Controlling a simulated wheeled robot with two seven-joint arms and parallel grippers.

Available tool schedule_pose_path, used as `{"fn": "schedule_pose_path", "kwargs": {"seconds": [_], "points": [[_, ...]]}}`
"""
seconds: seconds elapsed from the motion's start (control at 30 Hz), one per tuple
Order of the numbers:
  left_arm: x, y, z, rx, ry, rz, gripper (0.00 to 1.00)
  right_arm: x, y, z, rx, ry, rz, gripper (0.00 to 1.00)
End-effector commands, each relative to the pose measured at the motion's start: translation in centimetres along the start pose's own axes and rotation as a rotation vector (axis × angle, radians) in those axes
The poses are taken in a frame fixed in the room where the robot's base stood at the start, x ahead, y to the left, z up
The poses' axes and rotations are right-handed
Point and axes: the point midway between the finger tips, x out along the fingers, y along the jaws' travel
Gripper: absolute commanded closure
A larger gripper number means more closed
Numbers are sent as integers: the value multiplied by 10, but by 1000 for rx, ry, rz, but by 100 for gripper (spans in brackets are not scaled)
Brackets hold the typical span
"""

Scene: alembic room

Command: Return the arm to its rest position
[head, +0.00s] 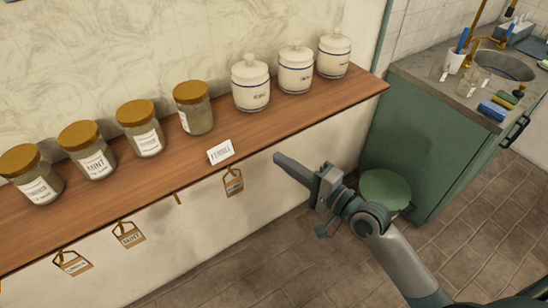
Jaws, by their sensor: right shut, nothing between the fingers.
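My right arm comes in from the lower right of the head view. Its gripper (290,168) is shut and empty, in the air in front of the wooden shelf (295,116), near the shelf's front edge and to the right of a hanging tag. It appears apart from the shelf, jars and tags. My left gripper is not in view.
Several brown-lidded jars (92,160) and 3 white canisters (251,92) stand on the shelf beside a small card (220,152). Tags (233,183) hang below the front edge. A green cabinet (410,135) with a sink and a green round stool (385,187) stand right.

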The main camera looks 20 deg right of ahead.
Motion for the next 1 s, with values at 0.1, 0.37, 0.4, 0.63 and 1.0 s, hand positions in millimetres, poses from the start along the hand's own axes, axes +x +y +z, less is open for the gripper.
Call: {"fn": "schedule_pose_path", "kwargs": {"seconds": [0.1,0.37,0.4,0.63,1.0], "points": [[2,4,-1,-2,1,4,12,-6,1,0,0,-1,1,100],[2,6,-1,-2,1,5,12,-7,0,0,-1,0,0,100],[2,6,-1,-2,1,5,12,-7,0,0,-1,0,0,100],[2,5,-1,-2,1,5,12,-7,0,0,-1,0,0,100],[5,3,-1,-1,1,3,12,-3,69,-24,-78,64,105,100]]}}
